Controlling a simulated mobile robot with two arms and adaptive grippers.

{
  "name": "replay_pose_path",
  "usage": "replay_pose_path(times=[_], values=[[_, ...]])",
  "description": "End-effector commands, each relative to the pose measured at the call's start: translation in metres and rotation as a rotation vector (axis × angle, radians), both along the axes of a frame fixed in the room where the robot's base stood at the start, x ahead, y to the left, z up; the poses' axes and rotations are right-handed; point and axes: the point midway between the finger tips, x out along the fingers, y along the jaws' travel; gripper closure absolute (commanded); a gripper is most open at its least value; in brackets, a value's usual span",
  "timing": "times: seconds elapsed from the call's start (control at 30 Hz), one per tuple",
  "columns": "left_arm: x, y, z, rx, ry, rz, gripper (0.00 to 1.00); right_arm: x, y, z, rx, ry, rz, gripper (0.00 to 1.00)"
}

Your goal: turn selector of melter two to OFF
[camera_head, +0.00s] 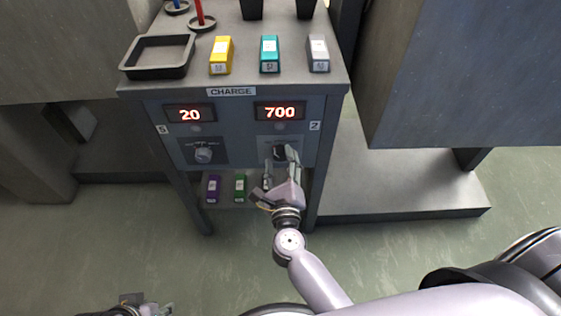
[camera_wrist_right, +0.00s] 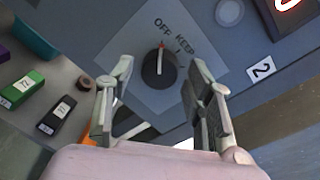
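The selector of melter two shows in the right wrist view as a dark round knob (camera_wrist_right: 158,70) with a pale pointer line on a grey plate (camera_wrist_right: 138,40). The pointer's red tip is near the top, by the OFF and KEEP lettering; which mark it meets is hard to tell. My right gripper (camera_wrist_right: 161,72) is open, its fingers to either side of the knob in that view, with no clear contact. In the head view my right gripper (camera_head: 280,161) is at the panel and partly hides the knob. My left gripper (camera_head: 143,304) is low at the left edge, its fingers unclear.
The display above reads 700 (camera_head: 279,111), and the left one reads 20 (camera_head: 190,115), with another selector (camera_head: 203,153) below it. A black tray (camera_head: 158,57) and yellow, teal and grey blocks stand on top. Purple and green blocks (camera_head: 240,186) lie on the shelf below.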

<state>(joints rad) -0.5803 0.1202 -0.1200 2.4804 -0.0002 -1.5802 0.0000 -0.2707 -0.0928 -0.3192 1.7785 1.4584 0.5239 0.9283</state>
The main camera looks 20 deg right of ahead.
Motion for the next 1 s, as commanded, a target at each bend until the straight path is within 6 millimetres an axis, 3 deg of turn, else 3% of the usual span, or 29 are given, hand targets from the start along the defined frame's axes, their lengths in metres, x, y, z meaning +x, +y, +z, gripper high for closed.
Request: replay_pose_path(times=[0.43, 0.8, 1.0], values=[[0.0, 0.0, 0.0, -0.001, 0.0, 0.001, 0.6, -0.009, 0.002, -0.001, 0.0, 0.002, 0.001, 0.48], [0.0, 0.0, 0.0, 0.0, 0.0, 0.0, 0.6, -0.082, 0.019, 0.003, 0.0, 0.003, 0.001, 0.48], [0.0, 0.0, 0.0, 0.0, 0.0, 0.0, 0.6, -0.109, 0.026, 0.005, 0.001, 0.002, 0.001, 0.48]])
